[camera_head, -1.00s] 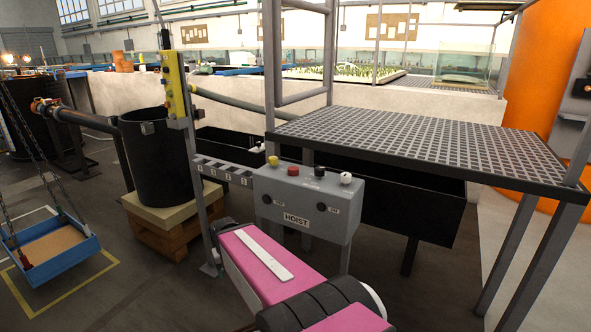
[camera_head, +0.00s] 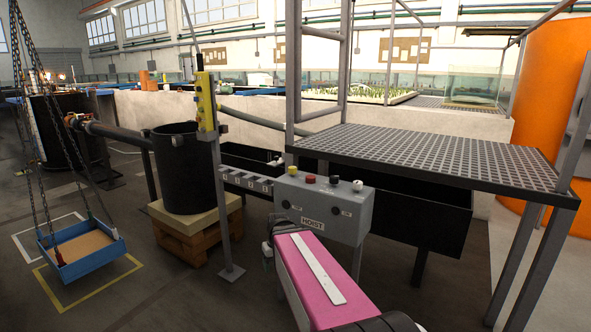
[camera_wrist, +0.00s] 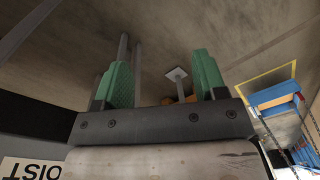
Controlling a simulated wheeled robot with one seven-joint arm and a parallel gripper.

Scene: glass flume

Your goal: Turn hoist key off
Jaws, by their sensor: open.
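The grey hoist control box (camera_head: 318,228) stands on a post in the middle of the head view, with a HOIST label (camera_head: 312,223). Its top carries a yellow button (camera_head: 292,170), a red button (camera_head: 310,179), a black control (camera_head: 335,180) and a white knob (camera_head: 358,185). Two dark round controls, left (camera_head: 286,204) and right (camera_head: 334,211), are on its front. I cannot tell which is the key. My gripper (camera_wrist: 163,80) is open and empty, its green fingers apart. In the wrist view the HOIST label (camera_wrist: 30,168) shows upside down at lower left, beside the gripper.
A grating platform (camera_head: 430,155) stands right of and behind the box. A yellow pendant (camera_head: 206,100) hangs on a post left of it. A black tub (camera_head: 185,165) stands on a pallet. A blue tray (camera_head: 65,272) hangs on chains at left. Floor between is free.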

